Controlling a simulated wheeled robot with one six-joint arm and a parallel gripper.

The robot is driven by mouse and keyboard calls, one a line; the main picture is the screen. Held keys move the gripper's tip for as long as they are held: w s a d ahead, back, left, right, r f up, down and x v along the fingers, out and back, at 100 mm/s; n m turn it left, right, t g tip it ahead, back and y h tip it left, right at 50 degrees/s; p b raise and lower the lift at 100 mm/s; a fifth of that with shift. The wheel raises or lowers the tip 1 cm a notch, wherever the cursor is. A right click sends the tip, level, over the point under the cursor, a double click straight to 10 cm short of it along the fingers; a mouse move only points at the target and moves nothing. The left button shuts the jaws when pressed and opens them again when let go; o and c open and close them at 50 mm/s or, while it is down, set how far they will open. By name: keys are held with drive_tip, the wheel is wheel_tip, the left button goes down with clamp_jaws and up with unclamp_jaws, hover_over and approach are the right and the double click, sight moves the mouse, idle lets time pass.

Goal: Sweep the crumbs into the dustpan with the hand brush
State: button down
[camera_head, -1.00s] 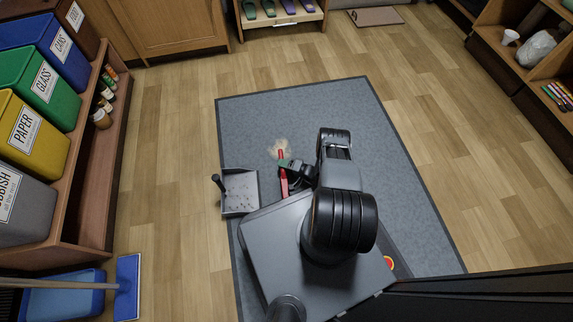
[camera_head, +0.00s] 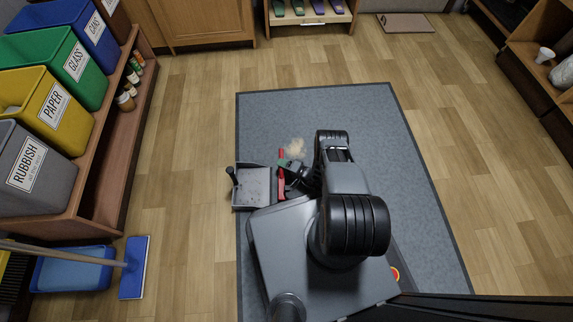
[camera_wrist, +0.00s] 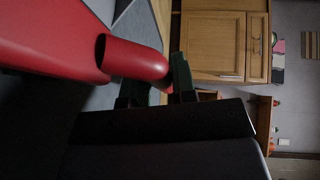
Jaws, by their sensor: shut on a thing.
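The hand brush (camera_head: 282,185) is red, and my gripper (camera_head: 286,165) is shut on it. In the wrist view its red handle (camera_wrist: 135,58) passes between my dark green fingers (camera_wrist: 158,82), and its wider red body fills the upper left. The bristles are not clear in either view. The grey dustpan (camera_head: 270,173) with a black upright handle lies on the mat, just left of the brush. Small dark specks show inside the pan. A pale, crumb-like patch (camera_head: 296,147) lies on the mat beyond my gripper.
The grey mat (camera_head: 350,100) lies on a wood floor and is clear at its far end. A shelf with labelled bins (camera_head: 45,160) stands at the left. A bench with shoes (camera_head: 310,17) is at the back.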

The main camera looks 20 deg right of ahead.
drive_tip(key=shift+w+a+b, duration=0.1)
drive_tip(key=shift+w+a, duration=0.2)
drive_tip(key=shift+a, duration=0.75)
drive_tip(key=shift+w+a+b, duration=0.1)
drive_tip(key=shift+w+a, duration=0.2)
drive_tip(key=shift+a, duration=0.75)
drive_tip(key=shift+w+a+b, duration=0.1)
drive_tip(key=shift+w+a, duration=0.2)
drive_tip(key=shift+a, duration=0.75)
drive_tip(key=shift+r, duration=0.1)
drive_tip(key=shift+s+d+r+p, duration=0.1)
drive_tip(key=shift+d+r+p, duration=0.25)
drive_tip(key=shift+r+p, duration=0.4)
drive_tip(key=shift+s+d+r+p, duration=0.1)
drive_tip(key=shift+d+r+p, duration=0.2)
drive_tip(key=shift+r+p, duration=0.5)
drive_tip(key=shift+s+d+r+p, duration=0.1)
drive_tip(key=shift+d+r+p, duration=0.25)
drive_tip(key=shift+r+p, duration=0.4)
drive_tip(key=shift+r, duration=0.2)
